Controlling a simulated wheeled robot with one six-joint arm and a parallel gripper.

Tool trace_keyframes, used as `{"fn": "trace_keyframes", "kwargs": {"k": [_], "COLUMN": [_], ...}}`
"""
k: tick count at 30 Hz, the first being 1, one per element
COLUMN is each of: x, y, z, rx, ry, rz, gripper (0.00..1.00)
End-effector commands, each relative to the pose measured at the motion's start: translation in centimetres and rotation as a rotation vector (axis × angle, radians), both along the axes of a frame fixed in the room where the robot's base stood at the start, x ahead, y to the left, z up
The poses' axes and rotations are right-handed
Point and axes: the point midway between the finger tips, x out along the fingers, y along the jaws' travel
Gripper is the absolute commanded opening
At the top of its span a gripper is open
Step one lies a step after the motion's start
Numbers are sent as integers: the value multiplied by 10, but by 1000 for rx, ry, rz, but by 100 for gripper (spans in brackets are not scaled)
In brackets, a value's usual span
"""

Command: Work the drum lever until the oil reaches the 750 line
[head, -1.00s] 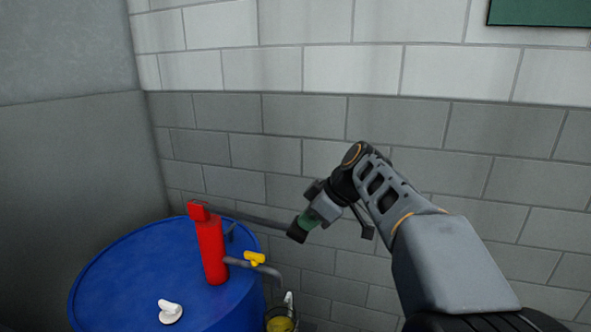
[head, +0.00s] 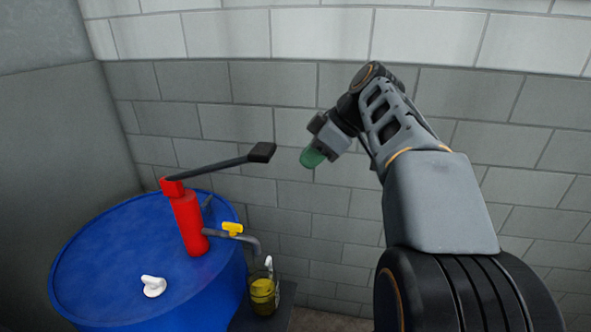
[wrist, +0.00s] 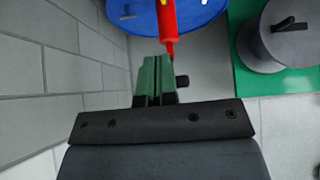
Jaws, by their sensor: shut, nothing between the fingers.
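The blue drum (head: 110,255) carries a red pump (head: 188,222) with a dark lever (head: 215,168). The lever slopes up to the right and ends in a black grip (head: 262,152). A yellow-handled tap (head: 232,229) leads to a spout above a clear jug (head: 263,293) holding yellow oil; its lines are too small to read. My gripper (head: 312,158) is shut and empty, right of the black grip and apart from it. In the wrist view its green fingers (wrist: 155,80) are together, pointing towards the red pump (wrist: 168,25) and drum (wrist: 196,12).
A white cap (head: 153,286) sits on the drum top. The jug stands on a dark stand (head: 282,304) close beside the drum. A block wall (head: 300,220) runs behind. In the wrist view, a grey lidded container (wrist: 285,40) stands on a green surface (wrist: 243,82) at right.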

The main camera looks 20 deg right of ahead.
Motion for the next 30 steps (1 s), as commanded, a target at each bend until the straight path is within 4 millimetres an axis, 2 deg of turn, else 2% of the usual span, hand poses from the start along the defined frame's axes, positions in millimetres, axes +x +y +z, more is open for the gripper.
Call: {"fn": "trace_keyframes", "kwargs": {"k": [3,9,30], "x": [-5,-10,-11], "y": [-9,-15,-16], "z": [12,22,23], "rx": [-1,0,0], "ry": [-1,-2,-2], "rz": [-2,0,1], "gripper": [0,0,0]}}
